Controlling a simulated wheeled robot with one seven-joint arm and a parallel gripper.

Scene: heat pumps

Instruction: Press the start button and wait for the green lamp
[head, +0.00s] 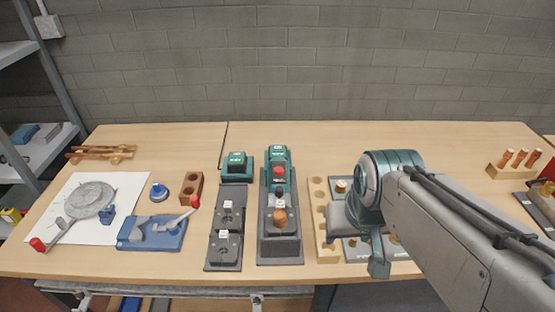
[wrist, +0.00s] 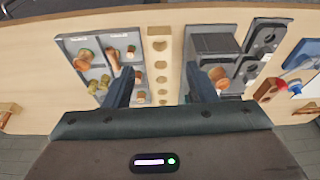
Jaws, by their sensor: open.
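In the head view a dark grey unit stands mid-bench with a teal box (head: 276,158) at its back, showing a small lit green patch. A red button (head: 279,171) is on this unit, and an orange knob (head: 280,217) sits nearer its front. A second teal box (head: 237,166) with a green display stands to the left. I cannot tell which part is the start button or the lamp. My gripper (head: 378,266) hangs right of the unit. In the wrist view my gripper (wrist: 163,85) is open and empty, its fingers spread above the bench; the orange knob (wrist: 217,77) shows beside the right finger.
A wooden rack with holes (head: 319,225) stands between the unit and my gripper. A grey tray (wrist: 74,44) with orange and yellow parts lies beyond it. Grey socket plates (head: 223,238), a blue fixture (head: 152,234) and a white sheet (head: 125,187) fill the left.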

